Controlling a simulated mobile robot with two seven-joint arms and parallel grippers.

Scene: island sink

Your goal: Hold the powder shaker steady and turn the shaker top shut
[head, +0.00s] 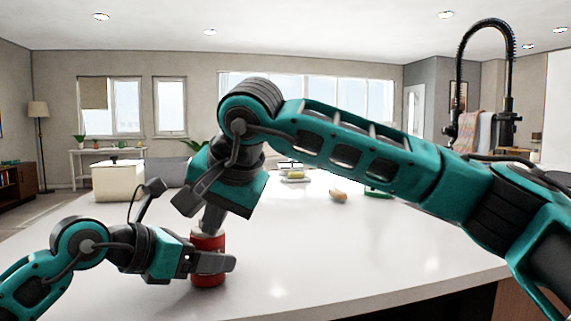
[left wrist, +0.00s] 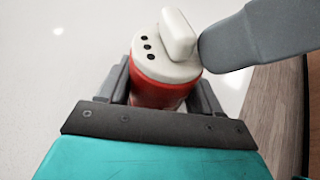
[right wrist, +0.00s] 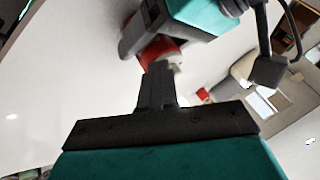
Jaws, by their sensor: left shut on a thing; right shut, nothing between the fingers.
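The red powder shaker (head: 208,243) stands upright on the white counter near its front edge. My left gripper (head: 212,263) is shut around its body. In the left wrist view the red body (left wrist: 152,92) sits between both fingers. Its white shaker top (left wrist: 165,68) has a raised white knob and several dark holes at the left. My right gripper (head: 212,226) points down at the top from above, shut and empty. In the left wrist view its grey finger (left wrist: 240,42) is right beside the knob; contact is unclear. In the right wrist view its closed fingers (right wrist: 157,82) partly hide the shaker (right wrist: 158,48).
The counter (head: 330,245) is clear to the right of the shaker. Farther back are a white box (head: 118,182), a dish with a yellow item (head: 295,175) and a small tan item (head: 338,195). A black faucet (head: 460,90) rises at the right behind my right arm.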

